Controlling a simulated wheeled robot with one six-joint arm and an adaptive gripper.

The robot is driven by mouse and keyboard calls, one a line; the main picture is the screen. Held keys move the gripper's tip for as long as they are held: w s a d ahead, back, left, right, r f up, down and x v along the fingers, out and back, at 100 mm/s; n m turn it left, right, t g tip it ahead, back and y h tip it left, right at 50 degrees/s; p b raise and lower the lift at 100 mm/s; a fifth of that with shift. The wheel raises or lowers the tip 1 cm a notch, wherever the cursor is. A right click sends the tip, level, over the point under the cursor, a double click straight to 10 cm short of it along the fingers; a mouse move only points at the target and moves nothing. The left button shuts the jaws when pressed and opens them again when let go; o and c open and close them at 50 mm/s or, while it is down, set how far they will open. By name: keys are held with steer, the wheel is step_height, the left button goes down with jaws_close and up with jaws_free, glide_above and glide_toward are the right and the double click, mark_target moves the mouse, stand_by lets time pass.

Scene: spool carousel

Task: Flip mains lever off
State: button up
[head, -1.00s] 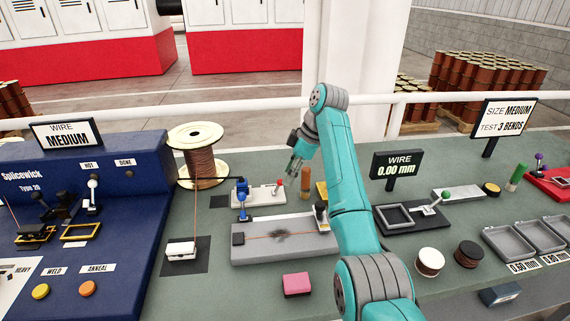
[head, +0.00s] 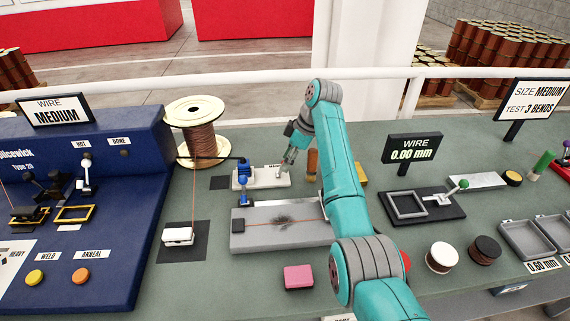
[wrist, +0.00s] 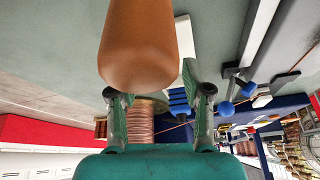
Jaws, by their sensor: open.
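The mains lever's white base plate (head: 262,178), with a partly covered label starting "MAIN", lies beside the blue clamp on the green bench. The red lever knob is hidden behind my gripper in the head view. My gripper (head: 288,162) is at the plate's right end, pointing down, with its fingers apart. In the wrist view, my gripper (wrist: 155,90) is open, with nothing clearly between its fingers. A brown-orange rounded post (wrist: 138,45) looms large in front of it. It stands just right of the gripper in the head view (head: 312,165).
A blue clamp (head: 242,188) is left of the gripper and a copper wire spool (head: 199,135) stands further left. A grey bending block (head: 280,238) lies in front, with a pink block (head: 298,277) nearer.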

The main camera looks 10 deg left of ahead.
mark_target(278, 173)
steer(key=shift+x, duration=1.2)
jaws_close()
steer(key=shift+a, duration=0.1)
steer(key=shift+s+a+r+t+h, duration=0.2)
steer(key=shift+a+t+h, duration=0.15)
steer(key=shift+h, duration=0.55)
steer(key=h, duration=0.1)
steer(key=a+t+h, duration=0.1)
steer(key=h, duration=0.1)
steer(key=shift+s+a+r, duration=0.1)
steer(key=shift+s+a, duration=0.05)
steer(key=shift+a, duration=0.1)
steer(key=shift+s+a+f+t+h, duration=0.15)
steer(key=shift+a+t+h, duration=0.2)
steer(key=shift+h, duration=0.85)
steer(key=shift+s+a+f+t+h, duration=0.15)
steer(key=shift+a+h, duration=0.3)
steer(key=shift+h, duration=0.75)
